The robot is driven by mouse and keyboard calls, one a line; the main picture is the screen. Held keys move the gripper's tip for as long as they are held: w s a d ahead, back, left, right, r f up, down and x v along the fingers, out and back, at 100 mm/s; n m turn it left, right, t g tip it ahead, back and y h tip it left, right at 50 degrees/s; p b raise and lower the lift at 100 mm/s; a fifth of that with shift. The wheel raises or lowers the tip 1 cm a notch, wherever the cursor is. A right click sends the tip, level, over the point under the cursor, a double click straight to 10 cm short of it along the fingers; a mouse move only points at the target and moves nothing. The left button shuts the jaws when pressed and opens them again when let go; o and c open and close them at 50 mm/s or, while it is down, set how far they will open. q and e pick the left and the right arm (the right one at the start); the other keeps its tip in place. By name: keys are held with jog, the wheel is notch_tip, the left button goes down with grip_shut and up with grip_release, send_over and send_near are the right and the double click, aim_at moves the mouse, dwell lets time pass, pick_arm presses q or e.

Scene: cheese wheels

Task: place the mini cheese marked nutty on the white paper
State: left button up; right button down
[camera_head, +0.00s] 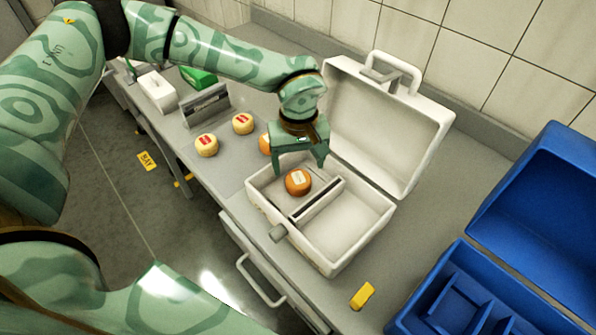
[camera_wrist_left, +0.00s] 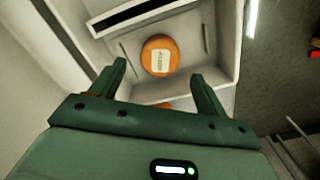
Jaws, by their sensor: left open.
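An orange mini cheese (camera_head: 298,184) with a pale label sits in the left compartment of the open white case (camera_head: 345,243). It also shows in the wrist view (camera_wrist_left: 148,67), where its label lettering is too small to read. My left gripper (camera_head: 300,166) is open above it, fingers pointing down; in the wrist view the cheese lies beyond the fingertips (camera_wrist_left: 160,78). Another orange cheese (camera_head: 264,144) stands on the counter, partly hidden by the gripper. Two pale cheeses with red labels (camera_head: 206,145) (camera_head: 242,123) stand left of it. I cannot make out the white paper. My right gripper is not in view.
A divider (camera_head: 318,199) splits the white case; its lid (camera_head: 385,130) stands open behind. An open blue case (camera_head: 545,205) is at the right. A yellow object (camera_head: 362,295) lies near the counter's front edge. A grey holder (camera_head: 206,106) and white box (camera_head: 157,92) stand at the left.

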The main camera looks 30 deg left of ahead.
aim_at(298, 177)
pick_arm(q)
notch_tip(298, 177, up, 7)
jog(key=shift+f+p, duration=0.2)
jog(key=shift+p, duration=0.2)
dwell(0.9)
